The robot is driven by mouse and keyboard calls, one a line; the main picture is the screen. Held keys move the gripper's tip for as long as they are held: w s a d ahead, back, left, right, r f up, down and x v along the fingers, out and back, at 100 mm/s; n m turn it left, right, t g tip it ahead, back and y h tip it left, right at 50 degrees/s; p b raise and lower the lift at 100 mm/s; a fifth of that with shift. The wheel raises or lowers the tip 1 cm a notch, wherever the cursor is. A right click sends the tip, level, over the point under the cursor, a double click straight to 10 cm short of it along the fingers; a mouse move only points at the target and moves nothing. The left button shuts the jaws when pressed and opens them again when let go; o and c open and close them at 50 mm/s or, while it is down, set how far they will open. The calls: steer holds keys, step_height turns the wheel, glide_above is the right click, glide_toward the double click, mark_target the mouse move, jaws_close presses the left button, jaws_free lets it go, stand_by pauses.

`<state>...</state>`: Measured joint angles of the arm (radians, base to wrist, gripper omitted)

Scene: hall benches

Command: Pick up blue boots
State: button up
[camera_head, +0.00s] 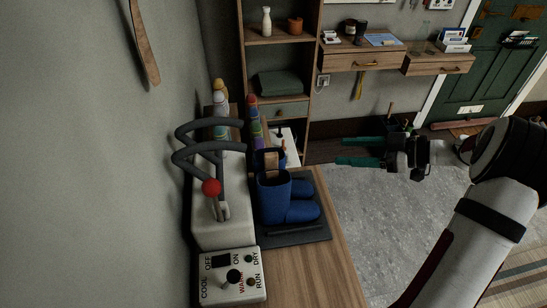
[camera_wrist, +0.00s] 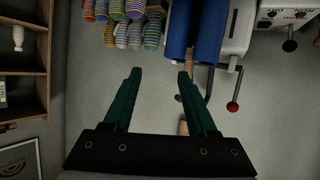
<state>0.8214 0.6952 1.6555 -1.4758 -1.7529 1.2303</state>
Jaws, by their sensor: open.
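A pair of blue boots (camera_head: 273,205) stands upright on a dark tray (camera_head: 316,234) on a wooden bench (camera_head: 325,284). The two boots are side by side with toes to the right. In the wrist view the boots (camera_wrist: 209,38) show at the top, right of centre, cut off by the frame edge. My gripper (camera_head: 340,150) has green fingers pointing left. It is open and empty, to the right of and behind the boots in the head view, apart from them. In the wrist view nothing is between the fingertips (camera_wrist: 160,74).
A white unit with curved grey tubes and a red ball (camera_head: 211,187) stands left of the boots. A control box (camera_head: 232,277) is in front of it. Colourful striped rolled items (camera_wrist: 118,22) and a shelf (camera_head: 281,62) are behind. Grey carpet (camera_head: 390,218) is clear at right.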

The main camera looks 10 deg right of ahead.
steer(key=s+f+n+g+y, duration=0.1)
steer(key=s+f+g, duration=0.1)
steer(key=s, duration=0.2)
steer(key=x, duration=1.5)
steer(key=shift+a+f, duration=0.25)
jaws_close()
steer(key=shift+w, duration=0.1)
